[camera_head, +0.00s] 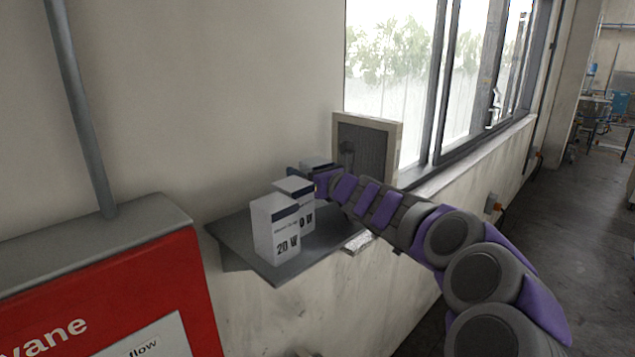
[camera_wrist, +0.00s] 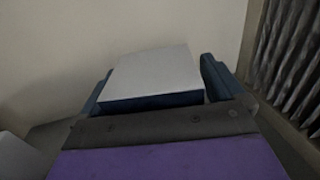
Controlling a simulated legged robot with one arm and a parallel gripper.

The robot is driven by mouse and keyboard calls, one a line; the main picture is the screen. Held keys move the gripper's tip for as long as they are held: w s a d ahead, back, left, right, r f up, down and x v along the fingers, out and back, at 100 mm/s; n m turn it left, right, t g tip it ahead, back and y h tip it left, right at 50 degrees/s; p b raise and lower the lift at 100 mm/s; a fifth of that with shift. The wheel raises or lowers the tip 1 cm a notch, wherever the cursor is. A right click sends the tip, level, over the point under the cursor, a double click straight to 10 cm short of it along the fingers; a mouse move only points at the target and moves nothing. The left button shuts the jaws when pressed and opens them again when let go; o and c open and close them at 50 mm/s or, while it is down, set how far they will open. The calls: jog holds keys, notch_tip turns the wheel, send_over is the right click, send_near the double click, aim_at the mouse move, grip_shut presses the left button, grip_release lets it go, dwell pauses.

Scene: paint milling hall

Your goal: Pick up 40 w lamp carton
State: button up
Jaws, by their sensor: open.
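Several white cartons with dark bands stand on a grey wall shelf (camera_head: 240,238). The front carton (camera_head: 276,232) reads "20 W". The carton behind it (camera_head: 296,187) shows only "0 W", its first digit hidden. A third carton (camera_head: 318,162) stands farthest back, mostly hidden by my gripper (camera_head: 309,174); its label cannot be read. In the wrist view, a carton with a pale top and dark blue band (camera_wrist: 152,72) sits between the two blue fingers of my gripper (camera_wrist: 155,87). The jaws are open, with a visible gap at the right finger. I cannot tell which carton is 40 W.
A framed dark filter panel (camera_head: 366,150) stands behind the shelf by the window, and its pleats show close on the right in the wrist view (camera_wrist: 285,62). Another pale carton (camera_wrist: 14,155) is at the lower left there. A red cabinet (camera_head: 120,300) is at the front left.

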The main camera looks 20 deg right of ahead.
aim_at(312, 158)
jog(key=shift+s+a, duration=0.1)
jog(key=shift+a, duration=0.3)
jog(key=shift+c, duration=0.5)
jog(key=shift+d, duration=0.6)
jog(key=c, duration=0.7)
jog(key=shift+a, duration=0.1)
jog(key=shift+c, duration=1.4)
jog(key=shift+a, duration=0.2)
jog(key=shift+r, duration=0.1)
notch_tip(312, 158, up, 3)
jog(key=shift+d+r+p, duration=0.1)
jog(key=shift+p, duration=0.5)
jog(key=s+a+r+b, duration=0.1)
jog(key=s+a, duration=0.2)
jog(key=s, duration=1.2)
jog(key=shift+s+r, duration=0.3)
jog(key=shift+s, duration=0.1)
